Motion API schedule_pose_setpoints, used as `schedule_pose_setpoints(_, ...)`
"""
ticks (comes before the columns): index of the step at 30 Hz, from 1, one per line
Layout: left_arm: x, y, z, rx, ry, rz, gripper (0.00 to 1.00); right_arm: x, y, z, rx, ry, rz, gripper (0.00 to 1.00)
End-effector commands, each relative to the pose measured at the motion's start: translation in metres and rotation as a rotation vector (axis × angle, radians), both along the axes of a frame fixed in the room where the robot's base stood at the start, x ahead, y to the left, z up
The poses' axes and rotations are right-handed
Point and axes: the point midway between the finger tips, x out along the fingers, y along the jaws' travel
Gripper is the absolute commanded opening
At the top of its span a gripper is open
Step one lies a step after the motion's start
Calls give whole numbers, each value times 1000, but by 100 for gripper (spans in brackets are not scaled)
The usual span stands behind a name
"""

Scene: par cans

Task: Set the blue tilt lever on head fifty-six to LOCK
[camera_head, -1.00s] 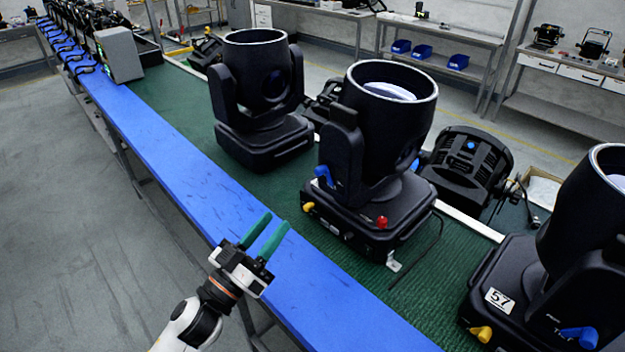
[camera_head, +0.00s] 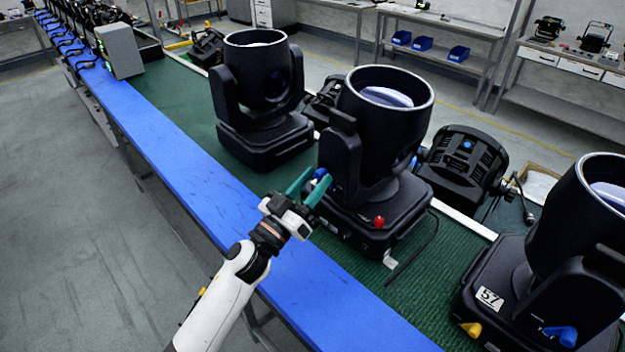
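The middle moving head (camera_head: 375,150), black with an open round barrel, stands on the green bench mat. Its number label does not show; its neighbour on the right is marked 57. The blue tilt lever (camera_head: 321,173) sits low on the left side of its yoke and is partly covered by my fingers. A red knob (camera_head: 379,221) is on its base. My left gripper (camera_head: 317,179) is open, its two green fingers apart and close to the lever's left and front. I cannot tell whether they touch it. My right gripper is not in view.
Head 57 (camera_head: 565,250), with a yellow lever (camera_head: 471,329) and a blue lever (camera_head: 561,336), stands at right. Another black head (camera_head: 262,100) stands at left. The blue bench edge (camera_head: 190,180) is clear. A black lamp (camera_head: 462,165) lies behind.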

Motion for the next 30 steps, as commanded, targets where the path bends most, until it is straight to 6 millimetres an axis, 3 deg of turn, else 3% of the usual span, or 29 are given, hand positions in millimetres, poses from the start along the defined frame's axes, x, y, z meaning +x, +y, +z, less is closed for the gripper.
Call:
schedule_pose_setpoints(6, 0, 0, 0, 0, 0, 0, 37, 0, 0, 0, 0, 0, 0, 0)
schedule_pose_setpoints(13, 0, 0, -1, 1, 1, 0, 1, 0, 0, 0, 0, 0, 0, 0)
schedule_pose_setpoints(14, 0, 0, -1, 1, 1, 0, 0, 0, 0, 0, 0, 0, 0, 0)
schedule_pose_setpoints(30, -1, -2, 0, 120, -102, 0, 0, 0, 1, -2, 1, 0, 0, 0)
